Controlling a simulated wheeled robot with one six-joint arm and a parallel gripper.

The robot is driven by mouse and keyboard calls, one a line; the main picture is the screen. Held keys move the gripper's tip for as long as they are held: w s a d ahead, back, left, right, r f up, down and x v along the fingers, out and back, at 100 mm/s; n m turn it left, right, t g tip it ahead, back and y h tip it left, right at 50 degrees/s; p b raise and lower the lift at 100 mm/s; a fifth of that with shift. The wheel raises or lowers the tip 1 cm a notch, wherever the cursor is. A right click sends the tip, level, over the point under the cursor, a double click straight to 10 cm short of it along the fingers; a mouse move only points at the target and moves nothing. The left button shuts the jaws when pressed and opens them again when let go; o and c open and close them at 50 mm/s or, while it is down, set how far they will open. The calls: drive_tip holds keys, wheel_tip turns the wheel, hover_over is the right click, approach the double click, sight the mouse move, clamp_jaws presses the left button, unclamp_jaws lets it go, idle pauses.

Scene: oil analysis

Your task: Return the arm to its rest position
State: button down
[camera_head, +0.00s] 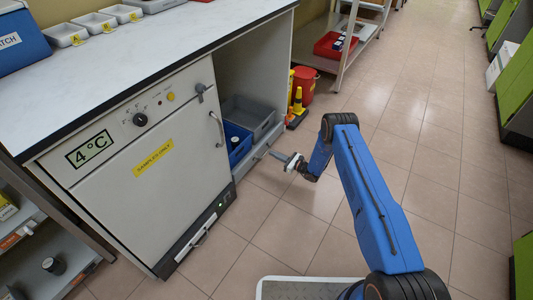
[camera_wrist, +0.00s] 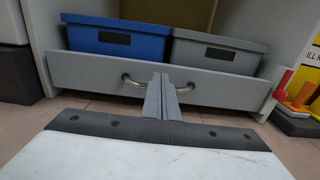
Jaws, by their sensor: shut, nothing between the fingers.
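My gripper (camera_head: 289,159) is at the end of my blue arm, over the tiled floor in front of the open bay under the bench. In the wrist view my gripper (camera_wrist: 161,82) has its two grey fingers together, with nothing between them. The fingers point at a grey drawer front (camera_wrist: 220,90) with a curved metal handle (camera_wrist: 185,88). The fingers overlap the middle of the handle in the picture; I cannot tell whether they touch it.
A blue bin (camera_wrist: 115,40) and a grey bin (camera_wrist: 215,54) sit behind the drawer front. A small 4 °C fridge (camera_head: 145,160) stands left of it. A red bucket (camera_head: 303,85) and yellow-orange items stand beyond. The tiled aisle (camera_head: 430,130) on the right is clear.

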drive_tip(key=v, duration=0.7)
